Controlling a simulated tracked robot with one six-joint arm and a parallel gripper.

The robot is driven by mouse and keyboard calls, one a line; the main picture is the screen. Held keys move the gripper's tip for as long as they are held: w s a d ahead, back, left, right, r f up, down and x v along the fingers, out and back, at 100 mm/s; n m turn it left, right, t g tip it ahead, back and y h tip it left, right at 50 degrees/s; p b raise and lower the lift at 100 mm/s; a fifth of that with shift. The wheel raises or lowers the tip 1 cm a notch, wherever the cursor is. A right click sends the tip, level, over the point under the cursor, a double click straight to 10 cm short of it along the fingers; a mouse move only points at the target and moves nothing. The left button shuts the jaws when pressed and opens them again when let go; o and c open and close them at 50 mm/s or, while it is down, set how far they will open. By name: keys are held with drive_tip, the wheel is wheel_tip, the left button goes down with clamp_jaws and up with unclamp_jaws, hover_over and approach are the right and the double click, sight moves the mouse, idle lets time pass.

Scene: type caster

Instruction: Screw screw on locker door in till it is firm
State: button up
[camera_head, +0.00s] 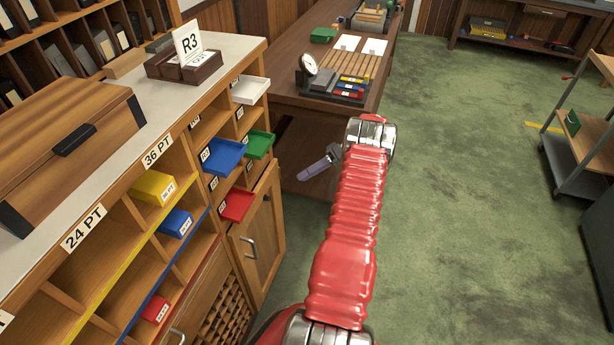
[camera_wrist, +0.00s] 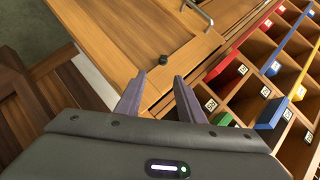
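The wooden locker door (camera_head: 262,240) is at the cabinet's end in the head view. It fills the upper middle of the wrist view (camera_wrist: 115,35). A small dark screw (camera_wrist: 163,60) stands out from the door near its edge; I cannot make it out in the head view. My gripper (camera_wrist: 159,78) is open, its two purple-grey fingers apart with nothing between them. The screw shows just beyond the fingertips, roughly in line with the gap; the exact distance is unclear. In the head view my gripper (camera_head: 318,168) is to the right of the door.
A metal handle (camera_wrist: 198,12) sits on the door. Red, blue and yellow bins fill the cabinet's compartments, and a blue tray (camera_head: 222,156) and green tray (camera_head: 259,144) stick out above the door. A dark wooden table (camera_head: 285,95) stands behind. The green floor (camera_head: 450,230) at right is open.

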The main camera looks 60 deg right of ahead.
drive_tip(key=w+d+f+t+h, duration=0.2)
drive_tip(key=w+d+t+h, duration=0.2)
drive_tip(key=w+d+h, duration=0.65)
drive_tip(key=s+d+r+m+g+h, duration=0.1)
drive_tip(key=d+r+g+h, duration=0.15)
drive_tip(key=r, duration=0.35)
drive_tip(key=d+r+m+g+h, duration=0.2)
drive_tip(key=r+h, duration=0.2)
drive_tip(key=r, duration=0.1)
drive_tip(key=s+a+r+n+y, duration=0.1)
drive_tip(key=s+a+r, duration=0.5)
drive_tip(key=a, duration=1.5)
drive_tip(key=s+a+r+n+g+y, duration=0.1)
drive_tip(key=s+a+r+y, duration=0.2)
drive_tip(key=a, duration=1.9)
drive_tip(key=s+a+r+n+y, duration=0.2)
drive_tip(key=s+a+r, duration=0.8)
drive_tip(key=a+r, duration=0.5)
drive_tip(key=a+y, duration=0.1)
drive_tip(key=a, duration=0.6)
drive_tip(key=shift+s+a+r, duration=0.15)
drive_tip(key=shift+s+r, duration=0.1)
drive_tip(key=shift+s, duration=0.05)
